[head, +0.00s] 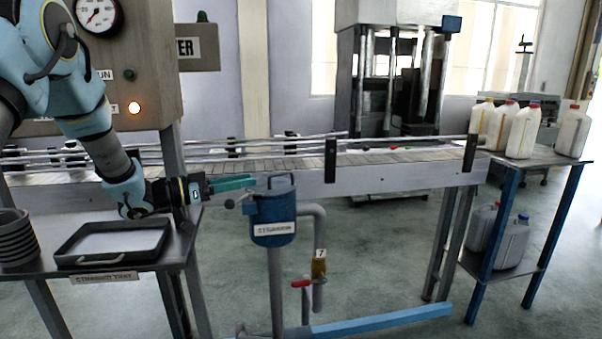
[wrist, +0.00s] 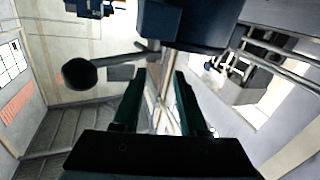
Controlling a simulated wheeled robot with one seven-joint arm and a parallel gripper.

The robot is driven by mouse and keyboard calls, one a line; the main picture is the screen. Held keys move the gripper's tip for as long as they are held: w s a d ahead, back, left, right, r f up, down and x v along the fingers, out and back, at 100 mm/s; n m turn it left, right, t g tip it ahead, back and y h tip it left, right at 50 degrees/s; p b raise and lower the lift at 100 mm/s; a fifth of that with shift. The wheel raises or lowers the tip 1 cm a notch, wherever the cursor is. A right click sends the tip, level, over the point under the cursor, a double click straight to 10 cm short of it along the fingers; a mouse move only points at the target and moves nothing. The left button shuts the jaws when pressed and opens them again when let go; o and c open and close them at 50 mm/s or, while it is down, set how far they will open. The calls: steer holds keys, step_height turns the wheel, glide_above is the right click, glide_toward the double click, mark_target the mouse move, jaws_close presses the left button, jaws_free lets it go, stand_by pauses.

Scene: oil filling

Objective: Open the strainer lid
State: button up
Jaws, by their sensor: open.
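The blue strainer (head: 273,226) stands on a grey pipe in the middle of the head view, with a label on its front. Its lid (head: 276,190) sits on top and carries a dark arched handle. A small rod with a dark ball knob (head: 230,203) sticks out to its left. My gripper (head: 253,180) reaches in from the left, its green fingers just left of the lid. In the wrist view my gripper (wrist: 160,75) is open and empty. The knob (wrist: 80,74) and the blue strainer body (wrist: 190,22) show ahead of the fingers.
A black strainer tray (head: 112,258) lies on the left table beside stacked grey bowls (head: 15,238). The conveyor (head: 340,175) runs behind the strainer. A red-handled valve (head: 302,284) is on the pipe below. White jugs (head: 522,132) stand on the right table.

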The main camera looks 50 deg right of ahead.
mark_target(275, 175)
steer(key=p+x, duration=0.3)
steer(key=x, duration=0.8)
steer(key=shift+d, duration=0.1)
steer(key=shift+c, duration=0.2)
jaws_close()
stand_by(0.9)
